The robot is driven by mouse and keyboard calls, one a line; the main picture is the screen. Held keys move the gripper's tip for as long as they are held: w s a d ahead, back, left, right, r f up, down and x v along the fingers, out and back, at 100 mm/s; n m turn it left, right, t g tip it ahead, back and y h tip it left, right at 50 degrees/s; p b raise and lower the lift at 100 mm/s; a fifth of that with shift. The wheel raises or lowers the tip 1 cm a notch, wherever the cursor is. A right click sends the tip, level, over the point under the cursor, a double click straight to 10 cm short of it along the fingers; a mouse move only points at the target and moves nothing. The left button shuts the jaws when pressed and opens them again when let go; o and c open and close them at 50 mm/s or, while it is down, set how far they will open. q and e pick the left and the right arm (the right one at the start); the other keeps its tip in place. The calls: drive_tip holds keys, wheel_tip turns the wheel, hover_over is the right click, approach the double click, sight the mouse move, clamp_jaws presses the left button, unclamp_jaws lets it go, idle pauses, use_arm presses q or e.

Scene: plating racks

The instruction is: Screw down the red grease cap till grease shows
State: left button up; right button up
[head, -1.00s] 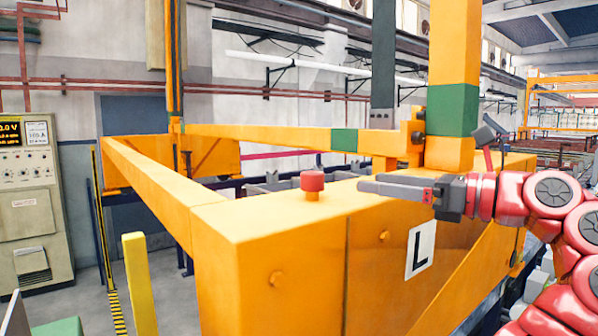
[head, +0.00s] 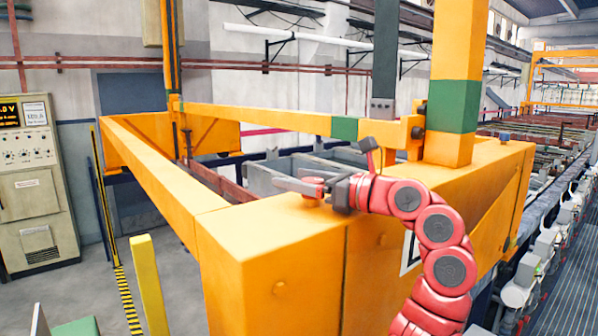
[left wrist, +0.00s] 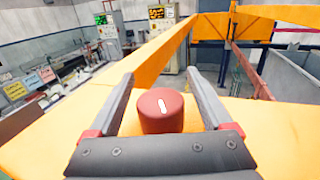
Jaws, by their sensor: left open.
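The red grease cap (head: 313,190) stands upright on top of the orange beam (head: 270,235). In the left wrist view the cap (left wrist: 162,112) is a short red cylinder with a white stroke on it. My left gripper (head: 296,183) is level with the cap, its two grey fingers on either side. In the left wrist view the gripper (left wrist: 162,75) is open, with a gap between each finger and the cap. The fingers partly hide the cap in the head view. No grease shows. My right gripper is not in view.
An orange upright with a green band (head: 453,105) rises behind my arm. A control cabinet (head: 35,185) stands at the far left. Grey tanks (head: 262,180) lie behind the beam. A yellow post (head: 148,285) stands at the front left. The beam top left of the cap is clear.

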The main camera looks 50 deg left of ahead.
use_arm(q)
clamp_jaws()
idle(0.4)
drive_tip(key=shift+w+f+t, duration=0.1)
drive_tip(key=shift+t, duration=0.2)
drive_tip(key=shift+m+t+b, duration=0.3)
drive_tip(key=shift+m, duration=0.1)
drive_tip(key=shift+w+m+t, duration=0.2)
drive_tip(key=shift+m+t, duration=0.5)
drive_tip(key=shift+t, duration=0.4)
drive_tip(key=m+t, duration=0.1)
drive_tip(key=t, duration=0.1)
drive_tip(key=w+m+t, duration=0.1)
drive_tip(key=m+t, duration=0.1)
drive_tip(key=t, duration=0.1)
drive_tip(key=shift+t, duration=0.3)
drive_tip(key=shift+w+d+m+t+h, duration=0.1)
drive_tip(key=shift+w+m+t+h, duration=0.1)
drive_tip(key=shift+m+t+h, duration=0.8)
drive_tip(key=shift+t+y, duration=0.3)
